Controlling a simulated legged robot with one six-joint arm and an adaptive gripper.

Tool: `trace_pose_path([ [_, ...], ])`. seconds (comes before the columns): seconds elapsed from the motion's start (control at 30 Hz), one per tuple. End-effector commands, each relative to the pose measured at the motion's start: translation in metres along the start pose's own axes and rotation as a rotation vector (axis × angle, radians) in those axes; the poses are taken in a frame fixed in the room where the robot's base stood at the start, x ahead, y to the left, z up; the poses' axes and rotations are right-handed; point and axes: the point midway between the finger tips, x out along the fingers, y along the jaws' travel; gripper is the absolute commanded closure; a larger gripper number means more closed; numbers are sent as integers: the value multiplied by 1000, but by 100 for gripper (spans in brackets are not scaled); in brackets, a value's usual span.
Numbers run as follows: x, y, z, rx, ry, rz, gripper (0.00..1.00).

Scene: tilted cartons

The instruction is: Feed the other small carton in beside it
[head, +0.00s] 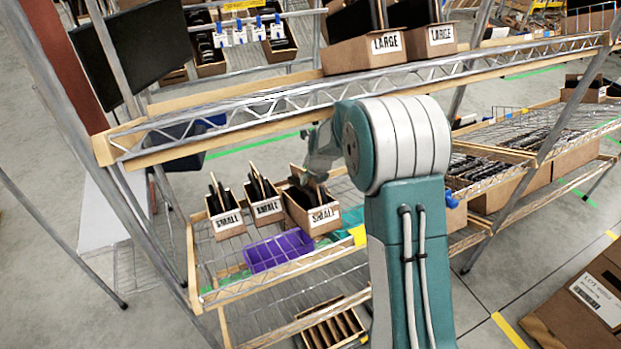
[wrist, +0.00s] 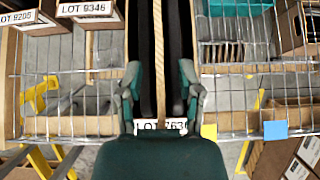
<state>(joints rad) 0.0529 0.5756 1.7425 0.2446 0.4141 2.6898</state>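Three small cartons labelled SMALL are on the lower rack shelf in the head view: a left one (head: 226,221), a middle one (head: 266,208) and a right one (head: 322,217). All hold dark upright items and tan dividers. My gripper (head: 314,178) is at the back of the right carton. In the wrist view its two fingers (wrist: 159,85) lie either side of dark contents and a tan divider, above a partly hidden LOT label (wrist: 160,126). Finger contact is unclear.
A purple bin (head: 278,251) sits in front of the cartons, with a teal bin partly hidden by my arm. The upper shelf beam (head: 230,112) crosses above, carrying LARGE cartons (head: 378,46). Two other LOT cartons (wrist: 88,10) show at the wrist view's top left.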

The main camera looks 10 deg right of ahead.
Motion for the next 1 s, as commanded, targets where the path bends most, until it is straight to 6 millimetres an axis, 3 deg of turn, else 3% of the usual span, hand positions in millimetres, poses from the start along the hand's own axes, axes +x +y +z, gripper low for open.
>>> trace_pose_path([
  [0.23,1,0,-1,0,4,1,51],
  [0.37,-8,0,0,0,1,1,51],
  [0.8,-94,0,0,0,-1,-1,51],
  [1.0,-115,0,1,0,1,-1,51],
])
